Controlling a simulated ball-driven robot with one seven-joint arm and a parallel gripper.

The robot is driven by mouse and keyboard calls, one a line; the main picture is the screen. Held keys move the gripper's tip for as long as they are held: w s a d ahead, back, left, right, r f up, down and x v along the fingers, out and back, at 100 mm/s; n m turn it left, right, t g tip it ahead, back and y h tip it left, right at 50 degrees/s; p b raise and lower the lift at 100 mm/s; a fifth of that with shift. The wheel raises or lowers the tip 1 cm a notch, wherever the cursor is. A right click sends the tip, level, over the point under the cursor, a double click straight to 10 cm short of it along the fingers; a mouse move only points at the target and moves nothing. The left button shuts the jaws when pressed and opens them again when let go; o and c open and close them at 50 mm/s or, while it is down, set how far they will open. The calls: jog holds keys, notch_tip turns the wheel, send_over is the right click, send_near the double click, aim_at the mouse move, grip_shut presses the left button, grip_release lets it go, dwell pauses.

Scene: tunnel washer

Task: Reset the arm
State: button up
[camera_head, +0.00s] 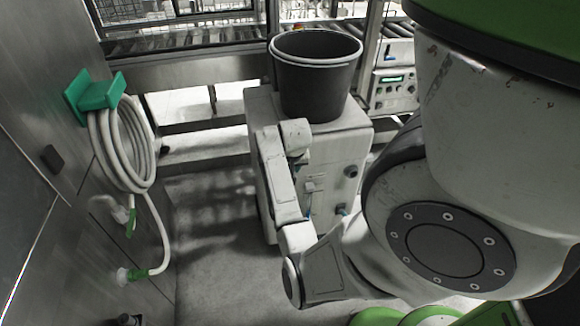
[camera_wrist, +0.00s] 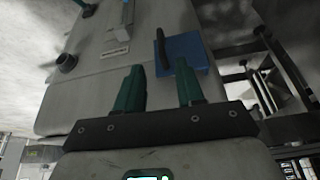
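My arm (camera_head: 325,265) comes in from the right of the head view, bends at a low joint and reaches up against the front of a grey cabinet. My gripper (camera_wrist: 158,80) shows in the wrist view with two dark green fingers. They stand apart with nothing between them. The cabinet (camera_wrist: 95,95) fills much of the wrist view beyond the fingers; I cannot tell the exact gap.
The cabinet (camera_head: 335,150) bears a dark bucket (camera_head: 315,90). A coiled white hose (camera_head: 125,150) hangs from a green holder (camera_head: 93,95) on the left wall. A roller conveyor (camera_head: 190,38) runs behind. Floor (camera_head: 215,225) between wall and cabinet is clear. A blue box (camera_wrist: 182,56) shows beyond the fingers.

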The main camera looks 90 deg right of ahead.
jog(key=shift+a+r, duration=0.1)
jog(key=shift+r, duration=0.15)
dwell(0.4)
jog(key=w+a+f+n+y, duration=0.1)
jog(key=w+a+n, duration=0.35)
jog(key=a, duration=0.55)
jog(key=w+a+f+n+y, duration=0.1)
jog(key=w+a+n, duration=0.4)
jog(key=a, duration=0.5)
jog(key=s+a+n+y, duration=0.2)
jog(key=a+n, duration=0.3)
jog(key=a, duration=1.6)
jog(key=shift+s+f+n, duration=0.2)
jog(key=shift+s+n, duration=0.05)
jog(key=shift+n, duration=0.1)
